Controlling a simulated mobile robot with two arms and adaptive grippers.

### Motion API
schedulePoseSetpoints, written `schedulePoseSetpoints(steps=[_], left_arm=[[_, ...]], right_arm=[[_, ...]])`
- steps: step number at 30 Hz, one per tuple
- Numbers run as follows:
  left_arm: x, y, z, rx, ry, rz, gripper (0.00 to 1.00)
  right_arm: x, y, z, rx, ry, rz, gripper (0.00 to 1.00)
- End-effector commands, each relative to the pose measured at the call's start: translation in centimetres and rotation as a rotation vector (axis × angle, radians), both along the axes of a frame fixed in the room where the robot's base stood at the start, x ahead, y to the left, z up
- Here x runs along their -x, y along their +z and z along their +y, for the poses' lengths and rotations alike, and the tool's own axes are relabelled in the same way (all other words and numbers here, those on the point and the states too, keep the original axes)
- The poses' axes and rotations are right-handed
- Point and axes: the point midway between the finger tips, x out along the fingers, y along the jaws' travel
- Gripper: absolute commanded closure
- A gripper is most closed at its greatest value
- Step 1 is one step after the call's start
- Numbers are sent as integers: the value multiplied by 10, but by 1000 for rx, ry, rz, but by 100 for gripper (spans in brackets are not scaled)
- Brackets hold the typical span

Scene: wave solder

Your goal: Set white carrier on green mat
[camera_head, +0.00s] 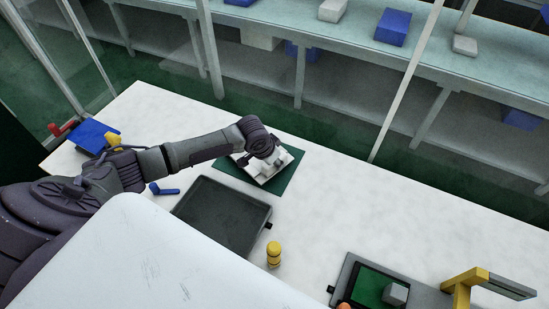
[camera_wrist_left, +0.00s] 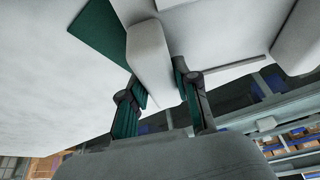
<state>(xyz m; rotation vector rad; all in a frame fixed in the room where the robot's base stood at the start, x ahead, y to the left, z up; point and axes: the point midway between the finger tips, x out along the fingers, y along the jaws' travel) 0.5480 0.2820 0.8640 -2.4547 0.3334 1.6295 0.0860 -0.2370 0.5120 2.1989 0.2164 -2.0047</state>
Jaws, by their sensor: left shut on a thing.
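The white carrier (camera_head: 285,159) is over the green mat (camera_head: 228,169) in the head view, with mat showing around it. I cannot tell whether it touches the mat. My left gripper (camera_head: 266,158) reaches over it from the left. In the left wrist view, the gripper's two fingers (camera_wrist_left: 164,98) are shut on a raised white block of the carrier (camera_wrist_left: 152,62). A corner of the mat (camera_wrist_left: 98,34) shows beside the carrier there. My right gripper is not in view.
A black tray (camera_head: 225,214) lies in front of the mat, with a yellow peg (camera_head: 273,254) beside it. A blue handle-like part (camera_head: 163,189) lies to its left. A fixture (camera_head: 345,276) and yellow stand (camera_head: 460,288) are at lower right. White table is clear right of the mat.

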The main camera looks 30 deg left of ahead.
Motion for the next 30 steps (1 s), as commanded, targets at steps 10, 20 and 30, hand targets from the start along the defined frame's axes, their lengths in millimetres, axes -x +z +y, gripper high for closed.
schedulePoseSetpoints(steps=[10, 20, 30], left_arm=[[-1, -5, 0, 0, 0, -3, 100], [-1, -7, 0, 0, 0, -2, 100], [-1, -12, 0, 0, 0, -2, 100]], right_arm=[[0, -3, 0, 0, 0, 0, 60], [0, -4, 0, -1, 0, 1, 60], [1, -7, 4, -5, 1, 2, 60]])
